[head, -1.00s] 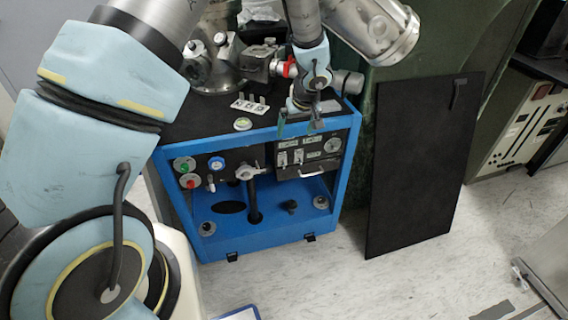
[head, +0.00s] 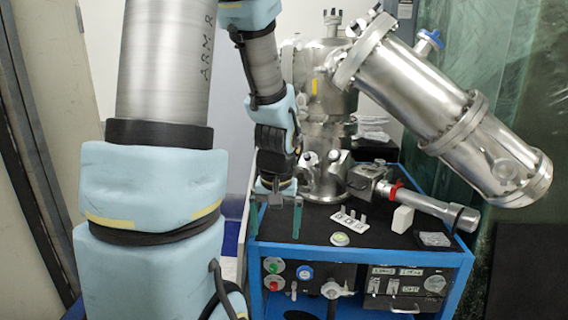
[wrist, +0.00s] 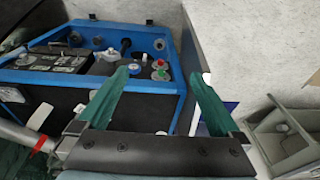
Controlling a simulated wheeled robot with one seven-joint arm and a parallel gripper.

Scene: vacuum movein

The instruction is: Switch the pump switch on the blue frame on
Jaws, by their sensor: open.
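The blue frame (head: 462,290) stands at the lower right in the head view; its blue rim (wrist: 60,75) also shows in the wrist view. A dark panel on its front right carries two small toggle switches (head: 383,286) under light labels. A separate small lever switch (head: 293,290) sits right of the green and red buttons. I cannot read which is the pump switch, nor tell their on or off positions. My gripper (head: 275,215) is open and empty, at the frame's left front edge, above the buttons. Its green fingers (wrist: 163,75) are spread in the wrist view.
A steel vacuum chamber (head: 325,75) and a slanted steel cylinder (head: 440,100) rise over the black top. A white block (head: 402,219) and a small white plate with upright tabs (head: 349,220) lie on it. In the wrist view, a grey open box (wrist: 285,135) stands on the floor at right.

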